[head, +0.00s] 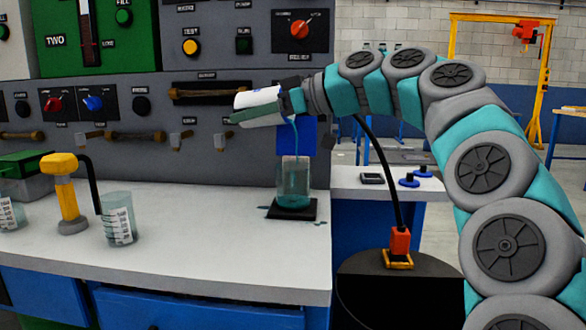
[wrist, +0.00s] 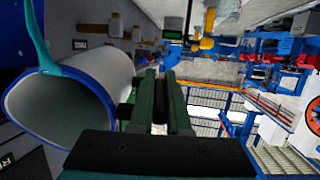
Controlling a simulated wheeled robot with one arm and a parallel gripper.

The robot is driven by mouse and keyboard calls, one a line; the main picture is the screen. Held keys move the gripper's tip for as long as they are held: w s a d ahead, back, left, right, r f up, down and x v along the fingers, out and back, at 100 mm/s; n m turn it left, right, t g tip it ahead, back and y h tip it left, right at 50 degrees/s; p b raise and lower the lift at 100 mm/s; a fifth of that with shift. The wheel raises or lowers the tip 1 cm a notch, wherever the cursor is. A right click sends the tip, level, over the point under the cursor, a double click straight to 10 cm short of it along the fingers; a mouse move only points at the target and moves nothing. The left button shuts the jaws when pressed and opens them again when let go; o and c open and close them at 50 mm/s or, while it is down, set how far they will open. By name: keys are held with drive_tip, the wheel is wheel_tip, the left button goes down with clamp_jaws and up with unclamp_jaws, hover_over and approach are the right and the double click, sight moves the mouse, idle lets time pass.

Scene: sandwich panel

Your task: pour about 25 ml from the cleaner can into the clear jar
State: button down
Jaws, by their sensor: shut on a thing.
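The white cleaner can (head: 258,98) is tipped on its side above the clear jar. My gripper (head: 250,112) is shut on the can; its green finger lies along the can. In the wrist view the can's open, blue-rimmed mouth (wrist: 62,112) shows beside my gripper (wrist: 158,105). A thin teal stream (head: 295,135) runs from the can down into the clear jar (head: 294,172). The jar stands upright on a black pad (head: 291,214) and holds teal liquid in its lower part. The exact level is hard to read.
Teal drops (head: 319,223) lie on the white bench (head: 200,255) around the pad. A graduated beaker (head: 118,222) and a yellow-topped dispenser (head: 64,190) stand to the left. A grey control panel (head: 225,150) with handles rises behind. The bench front middle is clear.

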drive_tip(key=shift+w+a, duration=0.1)
drive_tip(key=shift+a, duration=0.15)
drive_tip(key=shift+w+a+r, duration=0.1)
drive_tip(key=shift+w+a, duration=0.05)
drive_tip(key=shift+a+b, duration=0.1)
drive_tip(key=shift+b, duration=0.25)
drive_tip(key=shift+w, duration=0.1)
